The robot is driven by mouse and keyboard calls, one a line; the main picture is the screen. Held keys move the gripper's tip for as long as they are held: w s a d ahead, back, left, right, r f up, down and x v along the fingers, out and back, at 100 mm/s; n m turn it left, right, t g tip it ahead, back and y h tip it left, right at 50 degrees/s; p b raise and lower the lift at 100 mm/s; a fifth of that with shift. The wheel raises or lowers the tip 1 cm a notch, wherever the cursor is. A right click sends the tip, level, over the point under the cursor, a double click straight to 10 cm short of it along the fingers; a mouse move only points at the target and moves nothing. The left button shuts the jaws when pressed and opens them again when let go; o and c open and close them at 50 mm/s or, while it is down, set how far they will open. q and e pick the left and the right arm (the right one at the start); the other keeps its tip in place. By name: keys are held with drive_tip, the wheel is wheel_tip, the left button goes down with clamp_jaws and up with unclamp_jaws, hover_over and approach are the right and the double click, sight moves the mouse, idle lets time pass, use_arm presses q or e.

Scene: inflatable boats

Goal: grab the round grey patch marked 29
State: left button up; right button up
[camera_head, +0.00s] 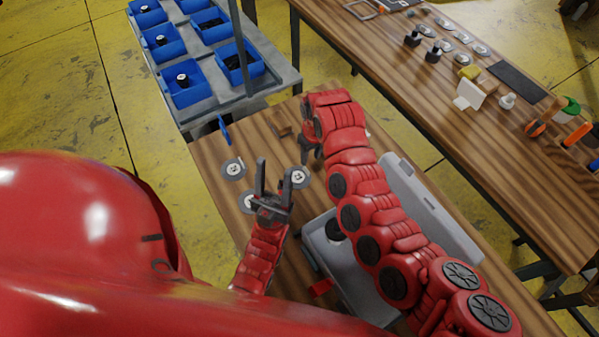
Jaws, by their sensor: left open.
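Three round grey patches with pale centres lie on the near wooden table: one at the upper left (233,169), one at the right (300,178) and one at the lower left (248,203). Their numbers are too small to read, so I cannot tell which is 29. My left gripper (274,175) is open and empty, over the table between these patches. Its right finger is beside the right patch and partly overlaps it in the view. My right gripper (311,150) is farther back, beyond the right patch; whether its fingers are open is unclear.
A grey toolbox (437,215) with its lid open stands on the near table (210,150), partly behind my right arm. A rack of blue bins (187,90) is at the back left. A second table (460,110) holds tools and several round items.

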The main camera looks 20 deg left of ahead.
sight(306, 169)
drive_tip(key=shift+a+f, duration=0.2)
drive_tip(key=shift+f, duration=1.2)
drive_tip(key=shift+w+a+f+p, duration=0.2)
drive_tip(key=shift+f+p, duration=0.45)
drive_tip(key=shift+f, duration=0.1)
drive_tip(key=f, duration=0.2)
drive_tip(key=shift+w+a+f, duration=0.15)
drive_tip(key=shift+a+f, duration=0.15)
drive_tip(key=shift+f, duration=0.5)
clamp_jaws()
